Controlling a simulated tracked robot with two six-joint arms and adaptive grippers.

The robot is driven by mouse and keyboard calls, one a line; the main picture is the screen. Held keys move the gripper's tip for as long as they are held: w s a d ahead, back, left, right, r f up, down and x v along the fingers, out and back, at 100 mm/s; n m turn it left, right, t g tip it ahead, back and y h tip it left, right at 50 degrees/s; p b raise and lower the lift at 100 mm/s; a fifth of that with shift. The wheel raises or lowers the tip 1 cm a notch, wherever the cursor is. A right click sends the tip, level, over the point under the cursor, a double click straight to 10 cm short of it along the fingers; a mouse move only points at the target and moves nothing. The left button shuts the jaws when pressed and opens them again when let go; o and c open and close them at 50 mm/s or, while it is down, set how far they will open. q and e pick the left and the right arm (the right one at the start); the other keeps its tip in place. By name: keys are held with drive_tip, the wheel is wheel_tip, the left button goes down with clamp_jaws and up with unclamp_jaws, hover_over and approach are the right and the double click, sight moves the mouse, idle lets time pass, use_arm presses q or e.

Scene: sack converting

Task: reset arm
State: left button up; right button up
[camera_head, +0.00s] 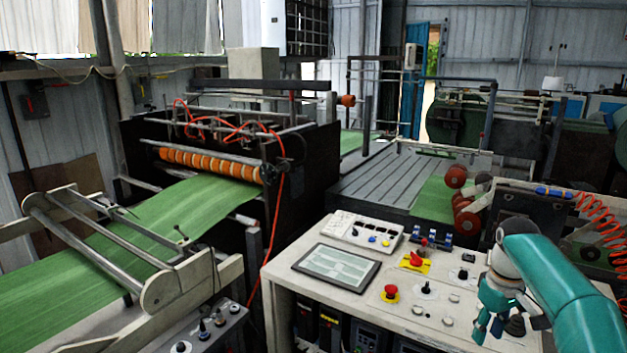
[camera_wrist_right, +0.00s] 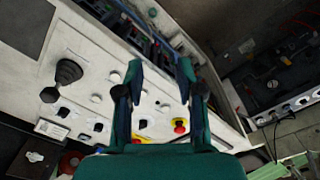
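My right arm comes in from the right in the head view, and its teal gripper (camera_head: 492,318) hangs over the right end of the control console (camera_head: 335,284). In the right wrist view the two fingers of the right gripper (camera_wrist_right: 160,78) stand apart with nothing between them, above the console panel. A black joystick (camera_wrist_right: 68,72) rises from the panel to the left of the fingers. A red button on a yellow base (camera_wrist_right: 180,126) shows just beside the right finger. My left gripper is in neither view.
The console top carries a grey touchscreen (camera_head: 337,265), a red emergency button (camera_head: 391,292) and a red switch on a yellow plate (camera_head: 415,260). A roller machine with green sheet (camera_head: 190,205) stands at left. A conveyor bed (camera_head: 385,185) lies behind the console.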

drive_tip(key=s+a+f+y, duration=0.1)
drive_tip(key=s+a+f, duration=0.1)
drive_tip(key=a+f, duration=0.75)
drive_tip(key=s+a+f+y, duration=0.1)
drive_tip(key=a+f, duration=0.3)
drive_tip(key=f, duration=1.1)
drive_tip(key=s+a+f+m+y, duration=0.1)
drive_tip(key=s+a+f, duration=0.4)
drive_tip(key=s, duration=0.7)
drive_tip(key=s+a+f+m+y+b, duration=0.1)
drive_tip(key=s+a+f+m, duration=0.3)
drive_tip(key=s, duration=0.9)
drive_tip(key=shift+s+a+f, duration=0.3)
drive_tip(key=shift+a+f, duration=0.25)
drive_tip(key=shift+a, duration=0.15)
